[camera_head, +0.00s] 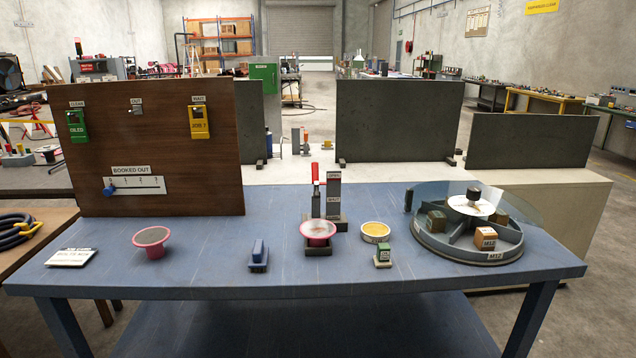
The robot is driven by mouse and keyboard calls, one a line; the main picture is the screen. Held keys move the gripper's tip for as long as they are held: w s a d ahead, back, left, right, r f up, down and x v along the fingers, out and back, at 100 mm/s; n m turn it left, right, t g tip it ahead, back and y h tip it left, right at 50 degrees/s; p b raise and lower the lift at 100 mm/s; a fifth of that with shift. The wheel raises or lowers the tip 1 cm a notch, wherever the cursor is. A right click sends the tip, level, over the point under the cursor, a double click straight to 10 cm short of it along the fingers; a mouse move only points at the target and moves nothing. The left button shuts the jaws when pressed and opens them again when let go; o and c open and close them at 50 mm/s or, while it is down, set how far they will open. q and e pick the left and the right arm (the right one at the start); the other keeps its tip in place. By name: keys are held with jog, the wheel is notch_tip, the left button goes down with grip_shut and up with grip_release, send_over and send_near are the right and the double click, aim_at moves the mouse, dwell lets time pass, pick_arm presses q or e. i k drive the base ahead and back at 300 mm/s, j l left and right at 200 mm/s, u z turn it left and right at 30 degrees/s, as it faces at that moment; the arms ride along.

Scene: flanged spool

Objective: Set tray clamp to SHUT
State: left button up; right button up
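The tray clamp (316,185) stands at the middle back of the blue table, with a red handle raised upright. Behind it a grey upright plate (333,187) carries an OPEN label at its top and a SHUT label lower down. The red handle's top is level with or above the OPEN label. In front of the clamp, a small dark tray (318,250) holds a pink flanged spool (318,231). Neither of my grippers is in view.
A second pink spool (152,241) and a card (73,257) are at left. A blue block (258,255), yellow-rimmed dish (375,231) and green-topped block (383,257) stand near the tray. A round compartmented carousel (430,244) is right; a brown board (150,150) rises back left.

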aim_at(315, 165)
jog(key=i+l+u, duration=0.1)
jog(key=l+u, duration=0.25)
jog(key=l, duration=0.15)
jog(key=l+u, duration=0.35)
jog(key=l, duration=0.15)
jog(key=l+u, duration=0.35)
jog(key=l, duration=0.2)
